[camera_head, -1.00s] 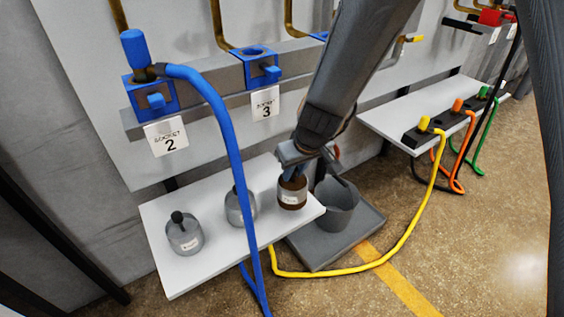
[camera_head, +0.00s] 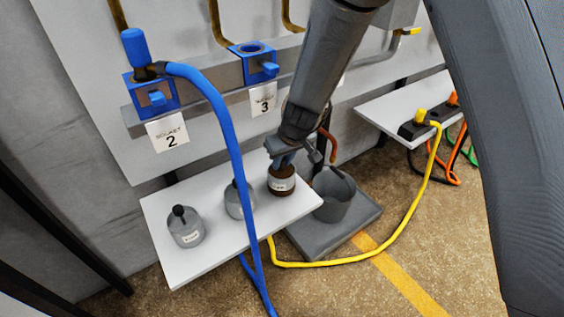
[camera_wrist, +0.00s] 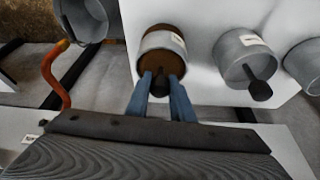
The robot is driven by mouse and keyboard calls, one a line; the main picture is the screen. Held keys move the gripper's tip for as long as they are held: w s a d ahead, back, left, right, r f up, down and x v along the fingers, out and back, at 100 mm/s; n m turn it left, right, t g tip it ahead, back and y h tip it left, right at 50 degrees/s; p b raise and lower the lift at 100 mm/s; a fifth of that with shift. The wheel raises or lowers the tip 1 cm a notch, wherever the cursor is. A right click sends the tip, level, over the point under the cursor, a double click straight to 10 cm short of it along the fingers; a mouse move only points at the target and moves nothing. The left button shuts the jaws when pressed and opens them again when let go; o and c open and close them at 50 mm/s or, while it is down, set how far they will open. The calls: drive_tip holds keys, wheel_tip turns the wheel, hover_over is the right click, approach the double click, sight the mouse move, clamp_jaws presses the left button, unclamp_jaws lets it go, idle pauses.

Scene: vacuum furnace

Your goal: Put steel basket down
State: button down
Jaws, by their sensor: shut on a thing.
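The steel basket (camera_head: 282,184) is a small round vessel, rust-brown with a grey labelled band, at the right end of the white shelf (camera_head: 183,263). It also shows in the wrist view (camera_wrist: 163,42). My gripper (camera_head: 283,164) is above it, and in the wrist view the two blue-grey fingers (camera_wrist: 161,90) are shut on its dark knobbed handle. The basket looks upright; I cannot tell for certain whether its bottom touches the shelf. Its label is too small to read.
Two grey knobbed canisters, one at the left (camera_head: 186,228) and one in the middle (camera_head: 236,202), share the shelf. A blue hose (camera_head: 229,140) hangs in front. A grey bucket (camera_head: 333,197) stands on a dark floor tray (camera_head: 312,245) to the right. A yellow cable (camera_head: 415,200) crosses the floor.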

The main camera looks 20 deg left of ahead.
drive_tip(key=shift+f, duration=0.15)
drive_tip(key=c, duration=1.5)
unclamp_jaws()
drive_tip(key=shift+c, duration=0.2)
drive_tip(key=p+v, duration=0.4)
drive_tip(key=v, duration=0.8)
drive_tip(key=s+d+r+m+g, duration=0.1)
drive_tip(key=s+d+r+m, duration=0.1)
drive_tip(key=s+d+r, duration=0.2)
drive_tip(key=s+d+r+m+g+h, duration=0.1)
drive_tip(key=s+d+r, duration=0.4)
drive_tip(key=s+d, duration=0.5)
drive_tip(key=s+d+r+m+g+h, duration=0.1)
drive_tip(key=s+d+r+m, duration=0.2)
drive_tip(key=d, duration=0.9)
drive_tip(key=s+r, duration=0.2)
drive_tip(key=s, duration=0.2)
drive_tip(key=shift+s+m, duration=0.3)
